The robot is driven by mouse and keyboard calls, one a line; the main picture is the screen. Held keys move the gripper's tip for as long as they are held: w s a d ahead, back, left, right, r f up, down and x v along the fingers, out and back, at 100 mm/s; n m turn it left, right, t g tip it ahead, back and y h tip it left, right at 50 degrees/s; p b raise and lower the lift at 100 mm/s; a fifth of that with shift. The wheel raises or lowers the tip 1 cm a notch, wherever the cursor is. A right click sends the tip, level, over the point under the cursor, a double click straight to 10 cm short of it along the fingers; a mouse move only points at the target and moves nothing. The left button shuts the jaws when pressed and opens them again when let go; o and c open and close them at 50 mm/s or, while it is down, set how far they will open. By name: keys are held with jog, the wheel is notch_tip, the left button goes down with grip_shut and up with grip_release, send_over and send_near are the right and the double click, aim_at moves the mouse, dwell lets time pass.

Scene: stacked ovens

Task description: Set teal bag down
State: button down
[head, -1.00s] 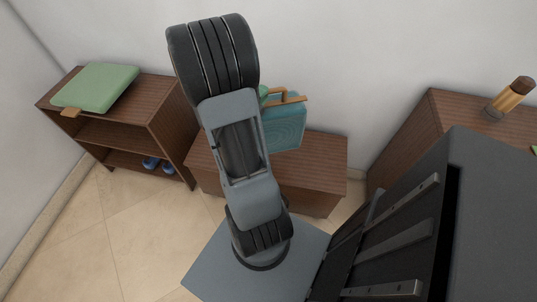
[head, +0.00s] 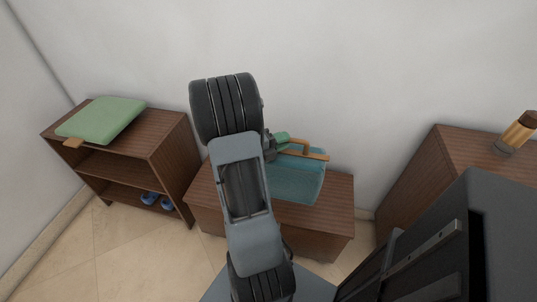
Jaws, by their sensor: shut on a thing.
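The teal bag (head: 297,180) with its tan handle shows just right of my arm, over the low wooden bench (head: 325,215). My gripper (head: 283,147) is at the bag's top by the handle, shut on the bag and mostly hidden behind my arm. The bag's left part is hidden too. Its lower edge overlaps the bench top in the picture; I cannot tell whether it touches.
A wooden shelf unit (head: 170,140) with a green cushion-like bag (head: 104,120) on top and blue shoes (head: 150,198) below stands at left. A taller wooden cabinet (head: 440,160) with a brown and tan bottle (head: 517,132) stands at right. The bench's right end is clear.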

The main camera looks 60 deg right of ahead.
jog(key=w+f, duration=0.2)
jog(key=w+d+f, duration=0.1)
jog(key=w+f, duration=0.1)
jog(key=w+f+b, duration=0.1)
jog(key=w+f, duration=0.1)
jog(key=shift+w+d+f, duration=0.1)
jog(key=shift+d+f, duration=0.1)
jog(key=shift+d, duration=0.2)
jog(key=shift+w+f+b, duration=0.15)
jog(key=shift+f+b, duration=0.2)
jog(key=shift+f, duration=1.35)
jog(key=c, duration=1.5)
grip_release()
jog(key=shift+f, duration=0.15)
jog(key=o, duration=0.4)
jog(key=shift+o, duration=0.2)
